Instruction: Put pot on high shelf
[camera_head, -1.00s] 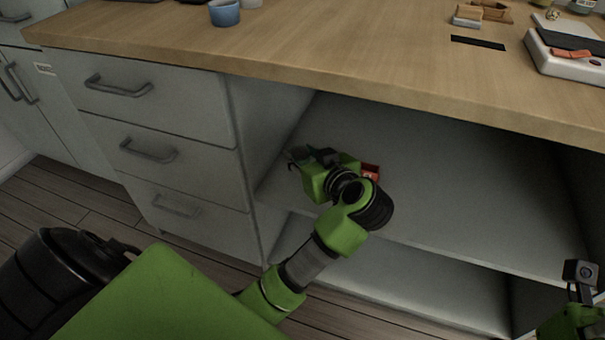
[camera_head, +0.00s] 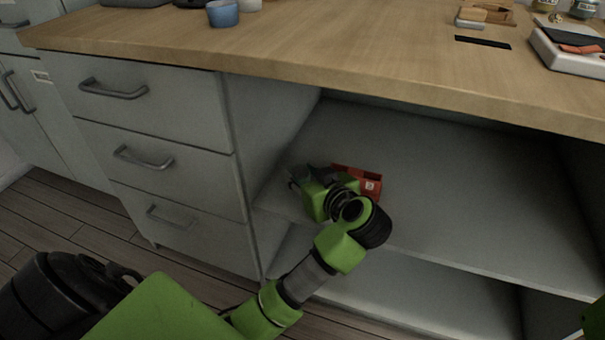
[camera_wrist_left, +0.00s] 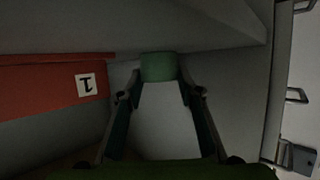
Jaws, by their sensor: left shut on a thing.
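A small green cylindrical thing, seemingly the pot (camera_wrist_left: 158,67), is between the fingertips of my left gripper (camera_wrist_left: 160,90) in the left wrist view. The fingers are shut on it. In the head view my left gripper (camera_head: 303,177) is inside the open cabinet bay, above its upper shelf board (camera_head: 440,205) and near the left side wall. My gripper and wrist hide the pot there. I cannot tell whether the pot still touches the board. My right gripper is out of view; only a bit of green arm shows at the right edge.
A red box with a white label (camera_head: 368,184) stands on the board close beside my left gripper; it also shows in the left wrist view (camera_wrist_left: 50,88). The wooden countertop (camera_head: 330,50) overhangs the bay. Drawers (camera_head: 145,110) stand left. The board's right part is clear.

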